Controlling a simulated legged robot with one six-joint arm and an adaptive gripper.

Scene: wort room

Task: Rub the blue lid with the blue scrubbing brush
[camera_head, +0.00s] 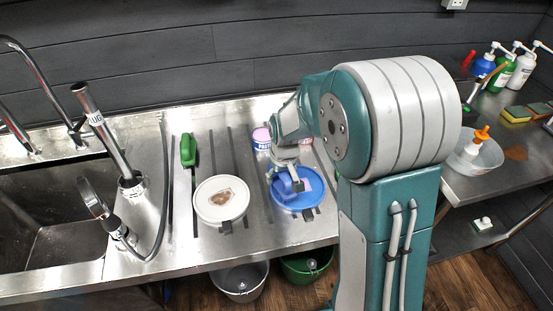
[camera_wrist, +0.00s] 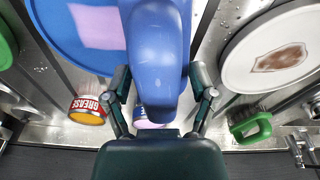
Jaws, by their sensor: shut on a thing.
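The blue lid (camera_head: 298,203) lies on the steel counter in the head view, with a pinkish patch (camera_head: 312,182) on it. It also shows at the upper left of the wrist view (camera_wrist: 50,30), where the patch (camera_wrist: 97,27) is a pale pink square. My gripper (camera_wrist: 160,100) is shut on the blue scrubbing brush (camera_wrist: 157,50), its two fingers on either side of the brush. In the head view the brush (camera_head: 284,186) is over the left part of the lid. I cannot tell whether its bristles touch the lid; they are hidden.
A white lid (camera_head: 221,200) with a brown stain lies left of the blue lid. A green brush (camera_head: 188,150) lies farther left, near the sink (camera_head: 50,220). A grease tin (camera_wrist: 87,108) and a purple-lidded tin (camera_head: 262,138) stand behind. Bottles and sponges (camera_head: 516,114) are on the right counter.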

